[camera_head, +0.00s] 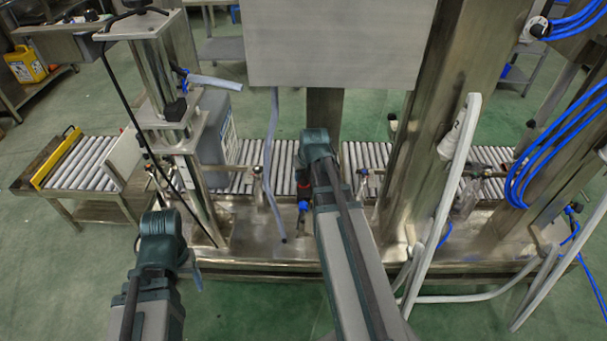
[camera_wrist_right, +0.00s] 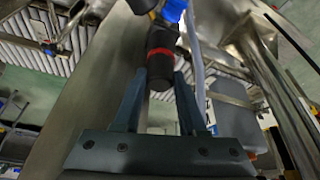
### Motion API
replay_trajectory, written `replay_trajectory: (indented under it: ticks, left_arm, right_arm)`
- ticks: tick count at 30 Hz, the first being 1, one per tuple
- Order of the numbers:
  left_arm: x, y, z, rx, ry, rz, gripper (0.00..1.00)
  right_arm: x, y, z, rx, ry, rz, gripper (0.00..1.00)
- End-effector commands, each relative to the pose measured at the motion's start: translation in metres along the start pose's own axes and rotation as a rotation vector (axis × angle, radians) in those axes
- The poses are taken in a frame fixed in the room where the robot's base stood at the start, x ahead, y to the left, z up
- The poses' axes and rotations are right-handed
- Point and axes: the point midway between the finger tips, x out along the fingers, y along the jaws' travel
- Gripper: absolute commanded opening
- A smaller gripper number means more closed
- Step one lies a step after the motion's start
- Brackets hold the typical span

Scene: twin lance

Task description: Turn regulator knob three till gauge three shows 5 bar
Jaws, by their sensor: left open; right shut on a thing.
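In the right wrist view, a dark cylindrical regulator knob (camera_wrist_right: 161,72) with a red band sits between the fingertips of my right gripper (camera_wrist_right: 158,86). The gripper is shut on its end. A blue fitting (camera_wrist_right: 173,10) shows just beyond it. In the head view, my right arm largely covers this spot, and the red and black regulator part (camera_head: 304,184) shows beside the arm. No number on the knob is visible. No gauge face can be read in either view. My left gripper (camera_head: 197,276) is open and empty at the lower left, apart from the machine.
A roller conveyor (camera_head: 90,163) runs across behind the steel machine frame. A large grey panel (camera_head: 335,45) hangs above the middle. A grey hose (camera_head: 270,170) hangs left of my right arm. White pipes (camera_head: 445,205) and blue tubes (camera_head: 520,180) stand right. Green floor is free in front.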

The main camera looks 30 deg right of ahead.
Motion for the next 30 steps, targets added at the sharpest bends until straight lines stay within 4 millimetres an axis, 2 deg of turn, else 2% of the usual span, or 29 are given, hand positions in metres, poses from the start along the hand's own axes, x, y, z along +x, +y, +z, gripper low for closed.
replay_trajectory:
  ticks: [11,30]
  left_arm:
    - [0.0000,0.0000,0.0000,0.000,0.000,0.000,0.71]
    - [0.0001,0.0000,0.0000,0.000,0.000,0.000,0.71]
  right_arm:
    - [0.0000,-0.0016,0.0003,0.071,-0.001,0.029,0.00]
    - [0.0015,-0.0060,-0.0025,0.595,-0.001,0.245,0.00]
